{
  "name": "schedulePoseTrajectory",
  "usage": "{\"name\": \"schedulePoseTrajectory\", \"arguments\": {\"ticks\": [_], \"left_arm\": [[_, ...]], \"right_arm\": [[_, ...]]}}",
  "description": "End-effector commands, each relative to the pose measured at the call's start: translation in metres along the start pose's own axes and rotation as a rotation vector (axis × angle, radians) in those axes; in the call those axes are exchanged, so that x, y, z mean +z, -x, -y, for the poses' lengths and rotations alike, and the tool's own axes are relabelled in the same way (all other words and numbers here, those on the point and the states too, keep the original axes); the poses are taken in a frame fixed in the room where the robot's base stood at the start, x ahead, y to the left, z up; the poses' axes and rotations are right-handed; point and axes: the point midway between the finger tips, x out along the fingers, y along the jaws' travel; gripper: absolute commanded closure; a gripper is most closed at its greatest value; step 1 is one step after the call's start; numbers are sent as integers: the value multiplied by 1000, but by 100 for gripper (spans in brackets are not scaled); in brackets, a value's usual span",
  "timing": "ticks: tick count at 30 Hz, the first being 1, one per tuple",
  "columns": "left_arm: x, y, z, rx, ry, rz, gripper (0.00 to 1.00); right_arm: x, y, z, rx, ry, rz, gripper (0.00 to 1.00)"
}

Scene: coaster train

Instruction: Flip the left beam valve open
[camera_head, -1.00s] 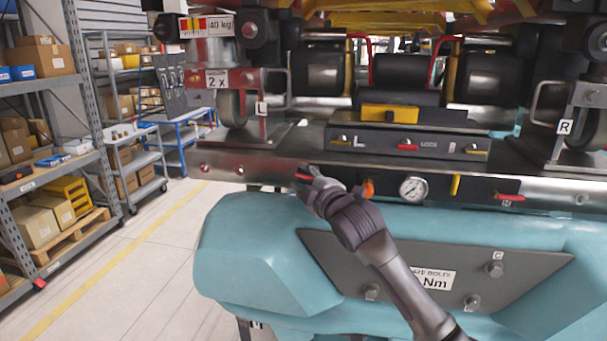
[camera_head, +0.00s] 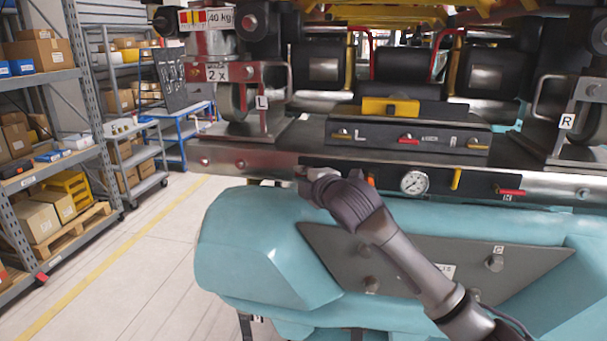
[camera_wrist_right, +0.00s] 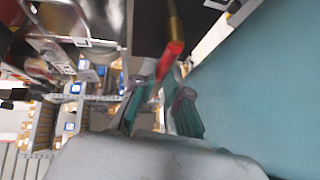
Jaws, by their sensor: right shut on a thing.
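The left beam valve's red handle (camera_wrist_right: 171,58) shows in the right wrist view, running down from a brass-coloured stem (camera_wrist_right: 174,20) into the space between my fingers. My right gripper (camera_wrist_right: 162,90) is shut on this handle. In the head view my right gripper (camera_head: 308,180) is at the left end of the black panel (camera_head: 335,168) on the beam, and my wrist hides the left valve there. The right beam valve's red handle (camera_head: 511,192) lies about level at the panel's right end. My left gripper is not in view.
A pressure gauge (camera_head: 414,182) and an upright yellow lever (camera_head: 456,180) sit on the panel. A teal housing (camera_head: 255,245) bulges out just below. A control box (camera_head: 410,137) with small levers stands above. Floor (camera_head: 150,240) is clear at left, beside shelving (camera_head: 95,130).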

Motion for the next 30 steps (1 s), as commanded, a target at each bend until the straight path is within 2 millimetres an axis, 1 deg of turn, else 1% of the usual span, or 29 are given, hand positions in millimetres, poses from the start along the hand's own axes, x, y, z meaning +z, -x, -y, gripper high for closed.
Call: {"name": "schedulePoseTrajectory", "arguments": {"ticks": [8, 9, 11, 12, 13, 19, 23, 26, 29, 30], "left_arm": [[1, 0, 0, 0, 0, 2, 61], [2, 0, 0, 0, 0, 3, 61], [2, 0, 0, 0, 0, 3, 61], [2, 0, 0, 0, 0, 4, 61], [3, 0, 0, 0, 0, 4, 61], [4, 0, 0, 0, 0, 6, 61], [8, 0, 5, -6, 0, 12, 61], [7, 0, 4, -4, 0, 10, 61], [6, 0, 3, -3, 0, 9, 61], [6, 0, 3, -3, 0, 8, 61]], "right_arm": [[1, 0, 2, -9, 9, 5, 100], [1, 0, 2, -9, 9, 5, 81], [1, 0, 2, -9, 9, 5, 71], [1, 0, 2, -9, 9, 4, 65], [1, 0, 2, -9, 9, 4, 61], [1, 0, 1, -7, 8, 3, 61], [1, 2, 1, -7, 8, 3, 61], [1, 10, 1, -6, 8, 2, 61], [1, 27, 1, -5, 10, 2, 61], [1, 35, 1, -6, 10, 2, 61]]}}
